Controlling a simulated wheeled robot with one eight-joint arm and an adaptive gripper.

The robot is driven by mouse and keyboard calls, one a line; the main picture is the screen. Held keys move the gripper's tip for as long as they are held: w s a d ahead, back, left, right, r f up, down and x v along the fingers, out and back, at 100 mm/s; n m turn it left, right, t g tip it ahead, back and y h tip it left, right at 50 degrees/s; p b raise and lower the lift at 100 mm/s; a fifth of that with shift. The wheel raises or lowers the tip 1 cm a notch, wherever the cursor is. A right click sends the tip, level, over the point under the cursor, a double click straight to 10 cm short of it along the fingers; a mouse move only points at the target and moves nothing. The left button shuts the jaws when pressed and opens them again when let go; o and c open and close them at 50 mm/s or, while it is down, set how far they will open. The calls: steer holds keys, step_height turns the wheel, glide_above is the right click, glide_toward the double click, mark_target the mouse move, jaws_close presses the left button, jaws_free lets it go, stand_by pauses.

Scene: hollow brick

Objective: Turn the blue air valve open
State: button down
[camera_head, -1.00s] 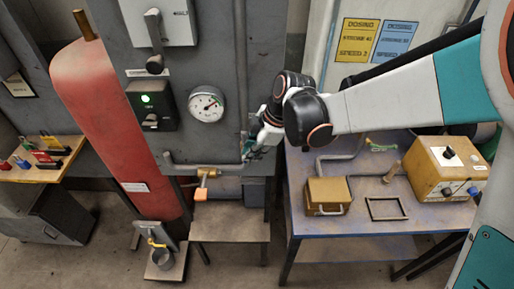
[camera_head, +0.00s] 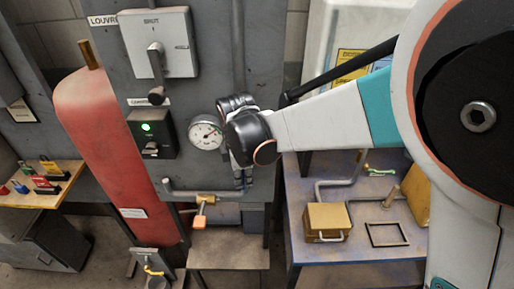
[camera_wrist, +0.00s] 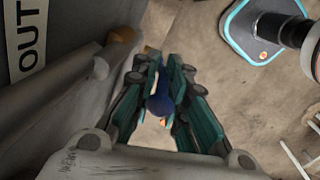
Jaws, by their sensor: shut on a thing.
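A dark blue valve handle (camera_wrist: 158,102) shows between the teal fingers of my gripper (camera_wrist: 162,80) in the wrist view. The gripper is shut on it. In the head view my gripper (camera_head: 242,180) is low at the right side of the grey cabinet, beside the pipe end, pointing down below my black wrist. The blue handle cannot be made out there; the gripper and wrist cover that spot. How far the valve is turned cannot be told.
A grey pipe (camera_head: 200,193) runs left from the gripper. An orange-handled valve (camera_head: 200,215) hangs just below it. A round gauge (camera_head: 206,133) is close left of my wrist. A blue table (camera_head: 350,248) with a yellow box (camera_head: 326,220) stands at the right. An OUT label (camera_wrist: 27,35) shows in the wrist view.

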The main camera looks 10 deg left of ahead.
steer(key=shift+f, duration=0.1)
steer(key=c, duration=1.7)
jaws_free()
steer(key=r, duration=0.5)
steer(key=s+r, duration=0.1)
steer(key=r, duration=0.1)
steer(key=shift+r, duration=0.3)
